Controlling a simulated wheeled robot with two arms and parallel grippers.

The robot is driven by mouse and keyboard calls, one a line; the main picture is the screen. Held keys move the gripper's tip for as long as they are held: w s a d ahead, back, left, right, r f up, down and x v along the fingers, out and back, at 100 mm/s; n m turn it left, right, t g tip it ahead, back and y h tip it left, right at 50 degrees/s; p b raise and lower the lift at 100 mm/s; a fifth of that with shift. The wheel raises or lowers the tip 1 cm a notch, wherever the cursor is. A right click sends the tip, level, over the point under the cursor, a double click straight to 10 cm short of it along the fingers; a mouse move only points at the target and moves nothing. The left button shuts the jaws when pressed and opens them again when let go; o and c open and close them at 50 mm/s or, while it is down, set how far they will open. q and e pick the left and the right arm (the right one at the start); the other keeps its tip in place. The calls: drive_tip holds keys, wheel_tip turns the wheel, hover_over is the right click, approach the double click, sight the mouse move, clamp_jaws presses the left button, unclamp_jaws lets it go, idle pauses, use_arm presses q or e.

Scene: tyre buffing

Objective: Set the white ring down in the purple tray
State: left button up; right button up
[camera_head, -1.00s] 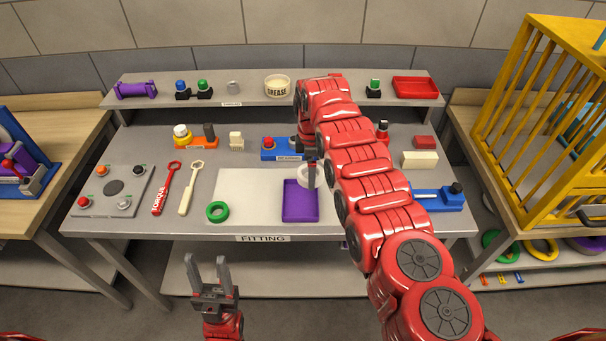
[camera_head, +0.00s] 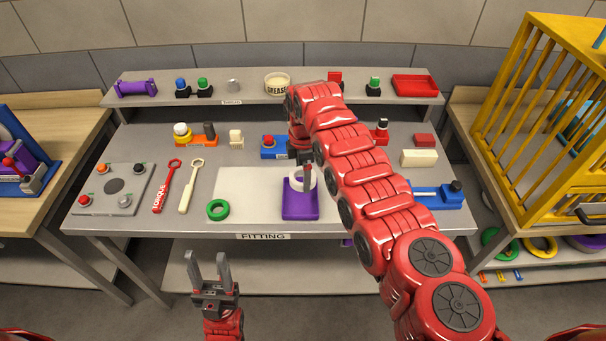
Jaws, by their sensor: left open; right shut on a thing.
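The purple tray (camera_head: 300,209) lies on the white mat near the front of the bench. The white ring (camera_head: 294,182) is over the back part of the tray; I cannot tell whether it touches the tray floor. My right gripper (camera_head: 308,178) points down at the ring's right side and is shut on it, hiding part of it. My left gripper (camera_head: 208,268) is open and empty in front of the bench, its fingers pointing up.
A green ring (camera_head: 217,210) lies on the white mat (camera_head: 250,183) left of the tray. A cream wrench (camera_head: 190,186) and a red torque wrench (camera_head: 166,186) lie further left. A blue fixture (camera_head: 272,148) stands behind the mat. My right arm covers the bench right of the tray.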

sight(303, 203)
wheel_tip(303, 203, down, 10)
drive_tip(key=b, duration=0.8)
drive_tip(key=shift+r+b, duration=0.25)
drive_tip(key=shift+b, duration=0.05)
drive_tip(key=shift+f+b, duration=0.55)
drive_tip(key=o, duration=1.5)
drive_tip(key=shift+r, duration=0.1)
drive_tip(key=shift+o, duration=0.4)
drive_tip(key=shift+r+p, duration=0.7)
drive_tip(key=shift+r, duration=1.75)
wheel_tip(303, 203, up, 5)
drive_tip(key=shift+f+p, duration=0.2)
drive_tip(key=shift+p, duration=0.25)
